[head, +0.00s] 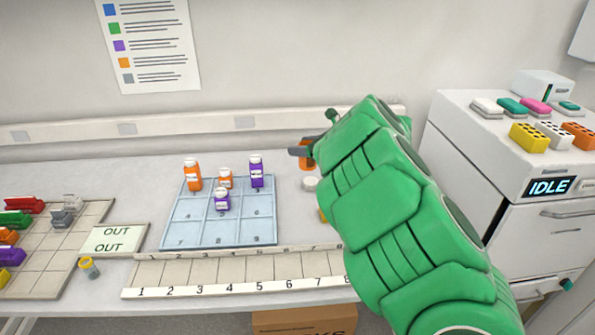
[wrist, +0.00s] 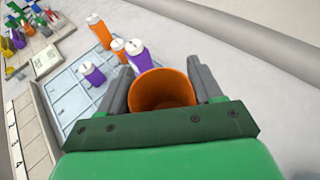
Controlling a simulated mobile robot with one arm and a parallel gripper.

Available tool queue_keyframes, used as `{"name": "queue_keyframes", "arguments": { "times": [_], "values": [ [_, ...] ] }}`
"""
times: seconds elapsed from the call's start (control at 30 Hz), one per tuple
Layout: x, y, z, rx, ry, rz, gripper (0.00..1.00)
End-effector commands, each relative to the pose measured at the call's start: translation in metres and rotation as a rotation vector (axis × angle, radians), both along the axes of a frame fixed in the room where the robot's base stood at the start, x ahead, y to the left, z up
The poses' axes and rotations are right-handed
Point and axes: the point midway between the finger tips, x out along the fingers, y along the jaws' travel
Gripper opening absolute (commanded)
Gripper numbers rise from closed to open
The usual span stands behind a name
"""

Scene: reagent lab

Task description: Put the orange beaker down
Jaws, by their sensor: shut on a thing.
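The orange beaker (wrist: 163,91) is between the two fingers of my gripper (wrist: 163,95) in the wrist view, with its open mouth facing the camera. My gripper is shut on it. In the head view, a small part of the orange beaker (head: 307,155) shows beside my gripper (head: 303,153), right of the blue grid tray; my green arm hides much of that area. I cannot tell whether the beaker's base touches the bench.
A blue numbered tray (head: 185,228) holds several orange and purple bottles. A numbered strip (head: 240,274) lies in front. An OUT card (head: 113,240) and a rack (head: 40,270) are left. A white machine reading IDLE (head: 550,187) stands right. Bare bench shows behind the tray.

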Motion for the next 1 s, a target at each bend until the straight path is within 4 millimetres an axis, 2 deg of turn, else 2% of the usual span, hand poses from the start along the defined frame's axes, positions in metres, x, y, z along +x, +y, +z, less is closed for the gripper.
{"name": "queue_keyframes", "arguments": {
  "times": [0.1,0.4,1.0],
  "values": [
    [0.004,0.007,0.006,0.004,-0.002,0.07,0.35],
    [0.007,0.011,0.014,0.0,-0.001,0.144,0.35],
    [0.054,0.016,-0.008,0.003,0.001,0.148,0.35]
  ]
}}
